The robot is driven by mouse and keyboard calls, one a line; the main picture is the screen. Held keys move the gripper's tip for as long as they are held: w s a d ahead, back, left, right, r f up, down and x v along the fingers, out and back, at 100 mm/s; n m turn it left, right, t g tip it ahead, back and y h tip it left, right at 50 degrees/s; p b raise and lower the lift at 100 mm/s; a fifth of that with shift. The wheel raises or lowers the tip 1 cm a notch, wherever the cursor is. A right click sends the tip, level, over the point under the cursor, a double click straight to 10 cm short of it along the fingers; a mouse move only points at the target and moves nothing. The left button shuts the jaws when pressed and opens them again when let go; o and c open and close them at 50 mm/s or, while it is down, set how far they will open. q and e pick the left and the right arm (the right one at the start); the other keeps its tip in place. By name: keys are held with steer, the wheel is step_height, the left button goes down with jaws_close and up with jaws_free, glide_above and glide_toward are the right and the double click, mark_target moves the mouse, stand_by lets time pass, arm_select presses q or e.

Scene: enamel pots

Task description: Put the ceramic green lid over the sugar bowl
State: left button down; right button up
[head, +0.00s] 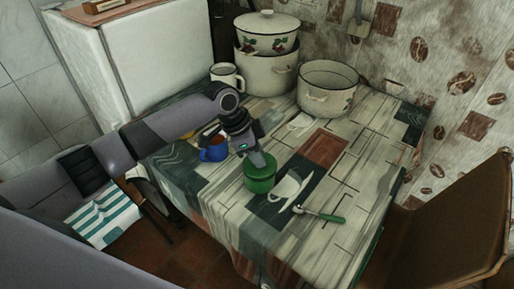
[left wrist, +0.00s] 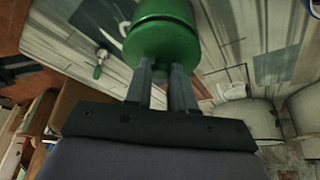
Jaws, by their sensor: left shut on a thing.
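My left gripper (head: 258,157) points down over the green sugar bowl (head: 260,186) near the middle of the table. It is shut on the ceramic green lid (head: 262,170), gripping it at the top. In the left wrist view, the lid (left wrist: 160,45) sits just past the fingertips, and the bowl (left wrist: 162,8) shows behind it. The lid is lined up with the bowl's top, at or very close to the rim; I cannot tell whether it rests fully. The fingers hide the lid's knob. My right gripper is not in view.
A blue mug (head: 213,152) stands left of the bowl, close to my left arm. A green-handled utensil (head: 320,214) lies at the front right. White enamel pots (head: 327,90) and a white mug (head: 227,75) stand at the back. The table's right side is mostly clear.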

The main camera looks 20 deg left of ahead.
arm_select(q)
steer(key=shift+f, duration=0.4)
steer(key=shift+p, duration=0.35)
steer(key=shift+c, duration=2)
jaws_free()
steer(key=shift+r, duration=0.1)
step_height(320, 180, up, 2)
steer(key=shift+r+p, duration=0.2)
steer(key=shift+p, duration=0.9)
steer(key=shift+r, duration=2.2)
